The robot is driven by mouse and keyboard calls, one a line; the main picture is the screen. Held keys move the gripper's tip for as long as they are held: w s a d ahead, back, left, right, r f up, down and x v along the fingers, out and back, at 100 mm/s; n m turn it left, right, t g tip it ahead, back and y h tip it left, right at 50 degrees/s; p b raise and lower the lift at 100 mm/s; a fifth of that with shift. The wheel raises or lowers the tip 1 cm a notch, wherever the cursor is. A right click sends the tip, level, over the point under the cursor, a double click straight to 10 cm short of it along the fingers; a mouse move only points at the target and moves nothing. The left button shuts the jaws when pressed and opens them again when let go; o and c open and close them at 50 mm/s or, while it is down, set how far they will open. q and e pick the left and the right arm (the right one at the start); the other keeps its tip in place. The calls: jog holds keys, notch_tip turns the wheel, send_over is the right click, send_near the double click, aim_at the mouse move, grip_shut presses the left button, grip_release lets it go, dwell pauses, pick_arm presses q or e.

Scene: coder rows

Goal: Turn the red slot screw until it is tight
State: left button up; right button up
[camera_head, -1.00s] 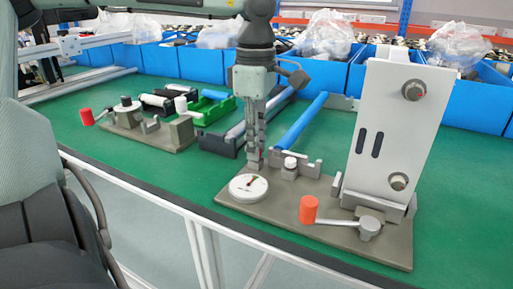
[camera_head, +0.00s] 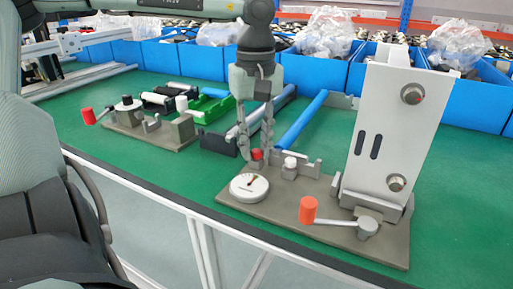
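The red slot screw (camera_head: 257,154) shows as a small red top at the back left of the grey fixture plate, just behind the white round dial (camera_head: 249,187). My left gripper (camera_head: 256,156) points straight down over it. Its two fingers stand on either side of the red top and appear closed against it. The slot and the lower part of the screw are hidden. My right gripper is not in view.
A white upright panel (camera_head: 387,140) and an orange-handled crank (camera_head: 309,209) stand on the plate's right. A small white knob (camera_head: 290,162) is close right of the gripper. Another crank fixture (camera_head: 150,130) stands at left. Blue bins (camera_head: 315,72) line the back.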

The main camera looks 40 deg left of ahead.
pick_arm(q)
jog(key=shift+d, duration=0.1)
jog(key=n+b, duration=0.3)
jog(key=n, duration=0.2)
jog(key=shift+f, duration=0.15)
jog(key=n+b, duration=0.1)
jog(key=n, duration=0.2)
jog(key=shift+w+n, duration=0.15)
jog(key=shift+n, duration=0.25)
jog(key=shift+r+n, duration=0.2)
jog(key=shift+n, duration=0.6)
jog(key=shift+n+b, duration=0.4)
jog(key=shift+b, duration=0.05)
jog(key=n, duration=0.2)
jog(key=n+b, duration=0.2)
jog(key=n, duration=0.1)
jog(key=shift+w+a+f+n, duration=0.15)
jog(key=shift+a+f+n, duration=0.05)
jog(key=shift+f+n, duration=0.1)
jog(key=n, duration=0.1)
jog(key=n+b, duration=0.1)
jog(key=n, duration=0.1)
jog(key=shift+w+d+r+n, duration=0.1)
jog(key=shift+w+r+n, duration=0.15)
jog(key=shift+n, duration=0.15)
jog(key=shift+s, duration=0.1)
jog(key=shift+d, duration=0.15)
